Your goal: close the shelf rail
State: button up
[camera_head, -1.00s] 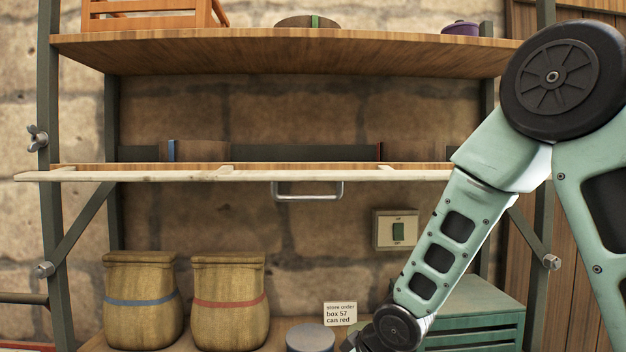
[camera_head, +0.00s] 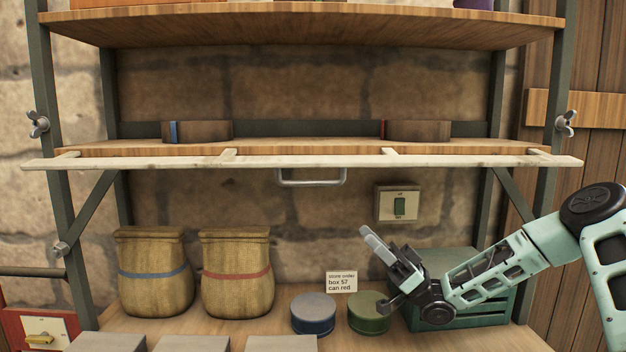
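The shelf rail (camera_head: 300,161) is a long pale wooden bar in front of the middle shelf (camera_head: 330,142), carried on short pale arms that reach back to the shelf. It stands out from the shelf front and runs across its full width. A metal loop handle (camera_head: 311,180) hangs under its middle. My gripper (camera_head: 369,237) is below the rail, right of and lower than the handle, apart from both. Its pale fingers point up and left and look empty. Whether they are apart or together is unclear.
Two dark round boxes sit on the middle shelf, left (camera_head: 198,131) and right (camera_head: 418,131). Below stand two sacks (camera_head: 237,275), a blue can (camera_head: 313,314), a green can (camera_head: 369,314) and a green crate (camera_head: 470,310). A wall switch (camera_head: 398,204) is behind. Space around the handle is clear.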

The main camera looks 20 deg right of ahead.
aim_at(313, 183)
jog(key=p+x, duration=0.6)
jog(key=x, duration=1.1)
jog(key=shift+p, duration=0.35)
grip_shut()
